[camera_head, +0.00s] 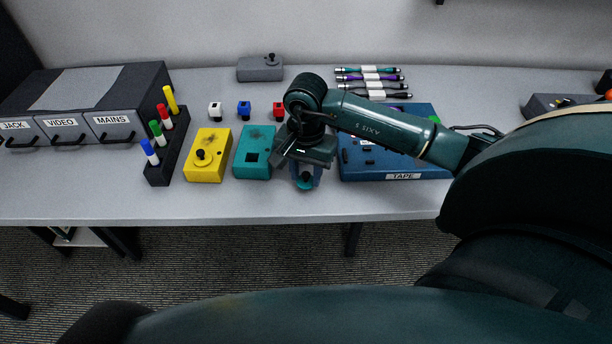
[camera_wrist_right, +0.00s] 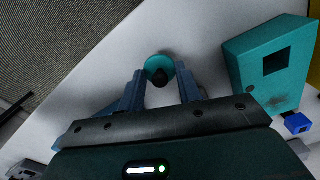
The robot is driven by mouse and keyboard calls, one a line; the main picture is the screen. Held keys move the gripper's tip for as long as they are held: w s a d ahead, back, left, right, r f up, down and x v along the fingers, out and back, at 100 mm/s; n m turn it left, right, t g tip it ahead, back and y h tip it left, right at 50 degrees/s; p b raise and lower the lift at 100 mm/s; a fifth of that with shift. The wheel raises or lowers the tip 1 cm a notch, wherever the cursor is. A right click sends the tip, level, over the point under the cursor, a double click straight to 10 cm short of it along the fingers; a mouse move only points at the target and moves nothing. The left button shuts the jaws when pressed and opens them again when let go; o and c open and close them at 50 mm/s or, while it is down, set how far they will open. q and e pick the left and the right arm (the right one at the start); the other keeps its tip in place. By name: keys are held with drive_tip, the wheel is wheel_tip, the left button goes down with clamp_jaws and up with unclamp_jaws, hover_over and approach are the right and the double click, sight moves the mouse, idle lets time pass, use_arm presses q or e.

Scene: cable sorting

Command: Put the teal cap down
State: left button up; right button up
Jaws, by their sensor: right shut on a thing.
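The teal cap (camera_head: 304,186), a round disc with a dark knob, is at my right gripper (camera_head: 305,176) near the table's front edge. In the right wrist view the teal cap (camera_wrist_right: 160,59) shows at the tips of the right gripper's blue-grey fingers (camera_wrist_right: 160,88), which are shut on it. I cannot tell whether its underside touches the table. The teal box (camera_head: 253,153) with a dark square opening stands just left of the gripper; the box (camera_wrist_right: 268,62) is at the right in the wrist view. My left gripper is not in view.
A yellow box (camera_head: 207,160) with a knob stands left of the teal box. A blue tray (camera_head: 400,165) labelled TAPE lies right of the gripper, under my arm. Small white, blue and red blocks sit behind the boxes. The table strip in front is clear.

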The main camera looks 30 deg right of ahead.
sight(306, 174)
drive_tip(key=shift+f, duration=1.05)
drive_tip(key=o, duration=0.5)
drive_tip(key=shift+f, duration=0.2)
drive_tip(key=o, duration=0.5)
drive_tip(key=shift+r, duration=0.1)
drive_tip(key=shift+c, duration=0.2)
wheel_tip(306, 174, up, 12)
drive_tip(key=b, duration=0.1)
drive_tip(key=shift+r+b, duration=0.15)
drive_tip(key=shift+b, duration=0.15)
